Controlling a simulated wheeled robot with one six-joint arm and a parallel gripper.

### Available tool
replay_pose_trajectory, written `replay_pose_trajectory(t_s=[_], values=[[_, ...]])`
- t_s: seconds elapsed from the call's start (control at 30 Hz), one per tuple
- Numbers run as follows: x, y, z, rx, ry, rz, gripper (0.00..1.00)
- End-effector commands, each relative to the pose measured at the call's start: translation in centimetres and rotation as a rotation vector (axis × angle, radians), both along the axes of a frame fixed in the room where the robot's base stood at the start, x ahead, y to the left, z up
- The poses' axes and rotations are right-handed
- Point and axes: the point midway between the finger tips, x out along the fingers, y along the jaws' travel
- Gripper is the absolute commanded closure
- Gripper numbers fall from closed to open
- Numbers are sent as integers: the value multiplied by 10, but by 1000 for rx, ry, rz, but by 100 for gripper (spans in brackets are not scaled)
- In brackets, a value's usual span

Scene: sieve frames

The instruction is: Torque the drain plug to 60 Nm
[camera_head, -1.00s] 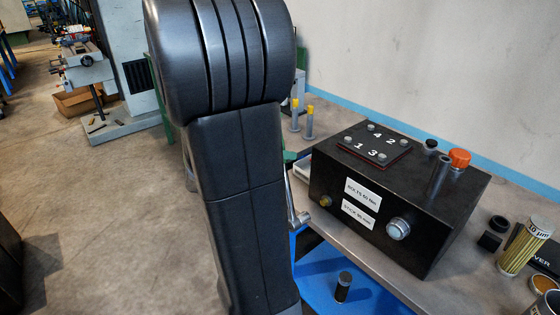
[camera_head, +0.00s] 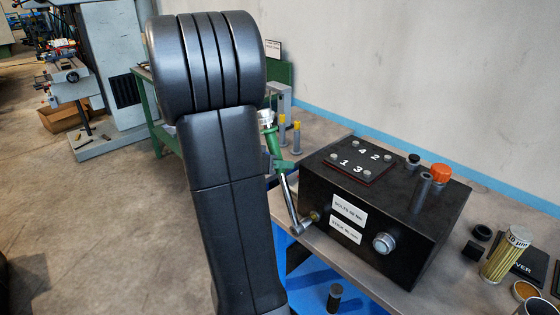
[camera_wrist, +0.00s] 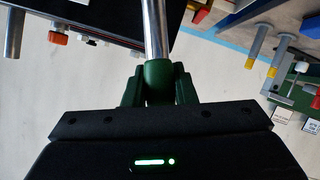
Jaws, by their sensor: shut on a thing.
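My gripper (camera_wrist: 160,88) is shut on the green handle (camera_wrist: 158,72) of a torque wrench, whose steel shaft (camera_wrist: 155,28) runs away from the jaws in the wrist view. In the head view the wrench's shaft (camera_head: 290,200) slants down to the black housing's front, below the green handle (camera_head: 271,140). Its lower end is at or just beside the brass drain plug (camera_head: 315,217); I cannot tell whether it is seated. The black housing (camera_head: 400,235) carries two white labels, partly legible, and a round sight glass (camera_head: 384,243). My arm hides part of the gripper in the head view.
An orange cap (camera_head: 440,173) and numbered plate (camera_head: 350,160) are on top of the housing. Yellow-tipped pegs (camera_head: 296,138) stand behind it. A filter (camera_head: 505,255) stands on the bench at right. A dark cylinder (camera_head: 334,298) stands on the blue surface below.

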Motion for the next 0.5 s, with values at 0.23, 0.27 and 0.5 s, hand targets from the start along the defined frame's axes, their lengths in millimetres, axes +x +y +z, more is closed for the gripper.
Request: replay_pose_trajectory(t_s=[0.23, 0.27, 0.5], values=[[9, 8, -2, -41, 50, 2, 100], [10, 8, -3, -46, 55, 2, 100], [23, 19, -9, -105, 132, 1, 100]])
